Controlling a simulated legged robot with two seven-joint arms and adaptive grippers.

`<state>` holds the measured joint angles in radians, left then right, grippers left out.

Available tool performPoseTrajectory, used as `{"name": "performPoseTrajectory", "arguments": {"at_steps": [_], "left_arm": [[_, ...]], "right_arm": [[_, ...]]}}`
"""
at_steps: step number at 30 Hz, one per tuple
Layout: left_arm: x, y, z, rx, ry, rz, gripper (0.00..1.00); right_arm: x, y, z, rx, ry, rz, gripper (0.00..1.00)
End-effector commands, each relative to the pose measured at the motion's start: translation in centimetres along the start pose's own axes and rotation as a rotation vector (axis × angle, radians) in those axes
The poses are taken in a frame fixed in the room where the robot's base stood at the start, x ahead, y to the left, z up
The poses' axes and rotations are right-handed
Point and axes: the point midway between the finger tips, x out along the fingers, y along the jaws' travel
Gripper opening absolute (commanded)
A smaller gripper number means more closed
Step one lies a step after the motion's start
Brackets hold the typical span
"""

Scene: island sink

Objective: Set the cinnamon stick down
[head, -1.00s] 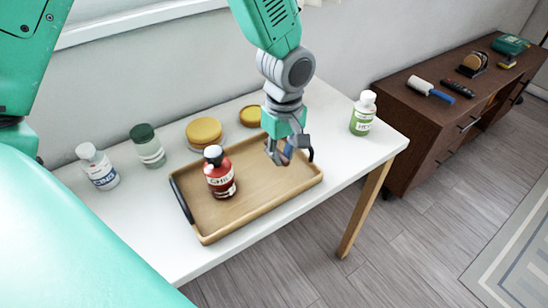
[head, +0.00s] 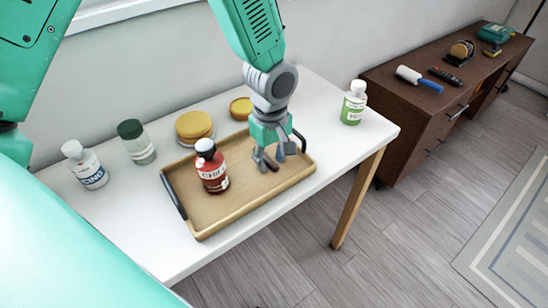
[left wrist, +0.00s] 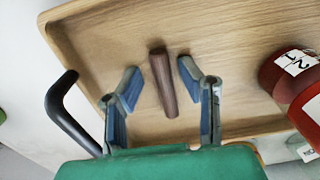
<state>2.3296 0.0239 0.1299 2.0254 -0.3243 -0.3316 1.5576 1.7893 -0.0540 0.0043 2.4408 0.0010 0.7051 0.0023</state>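The cinnamon stick (left wrist: 164,83) is a short brown rod. It lies on the floor of the wooden tray (left wrist: 105,38), between the fingers of my left gripper (left wrist: 158,70). In the left wrist view a gap shows on each side of it, so the fingers are open and apart from it. In the head view my left gripper (head: 270,160) is low over the right part of the tray (head: 225,207), and the stick (head: 271,164) shows only in small part between the fingers. My right gripper is not in view.
A red chili bottle (head: 211,172) stands in the tray, left of my gripper. Yellow-lidded jars (head: 194,126), a green-lidded jar (head: 137,147) and a white-capped bottle (head: 88,170) stand behind and left. A green-labelled bottle (head: 353,106) stands right; bare white table surrounds it.

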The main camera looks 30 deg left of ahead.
Motion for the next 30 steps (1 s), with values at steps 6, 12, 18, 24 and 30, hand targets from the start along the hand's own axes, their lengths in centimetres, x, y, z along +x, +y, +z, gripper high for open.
{"name": "performPoseTrajectory", "arguments": {"at_steps": [6,12,18,24,30], "left_arm": [[0.1,-0.1,0.0,-0.002,0.002,-0.006,0.33],[-0.1,-0.1,0.1,-0.002,0.003,-0.008,0.33],[-2.8,-0.1,0.1,-0.003,0.004,-0.003,0.33],[-7.4,0.0,0.1,-0.003,0.005,-0.001,0.33],[-10.8,0.1,0.1,-0.002,0.004,-0.002,0.33]], "right_arm": [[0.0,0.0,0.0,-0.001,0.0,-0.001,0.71],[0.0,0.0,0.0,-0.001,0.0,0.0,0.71],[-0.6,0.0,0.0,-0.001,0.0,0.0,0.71],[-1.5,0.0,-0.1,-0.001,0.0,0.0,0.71],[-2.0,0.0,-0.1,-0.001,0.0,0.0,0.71]]}}
